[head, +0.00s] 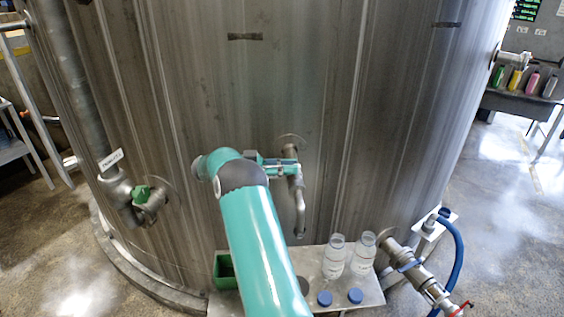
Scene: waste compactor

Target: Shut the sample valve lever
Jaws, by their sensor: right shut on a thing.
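The sample valve (292,178) sticks out of the front of the big steel tank, with its bent spout (300,222) pointing down. My right gripper (283,166) is at the valve body's top, reaching in from the left, and is shut on the sample valve lever. The lever is mostly hidden by the gripper, so its exact angle cannot be told. My left gripper is not in view.
Below the valve, a metal shelf (345,290) holds two clear bottles (334,258), two blue caps (325,298) and a green box (223,268). A larger pipe valve (140,200) is at left. A pipe fitting (415,275) and blue hose (459,255) are at right.

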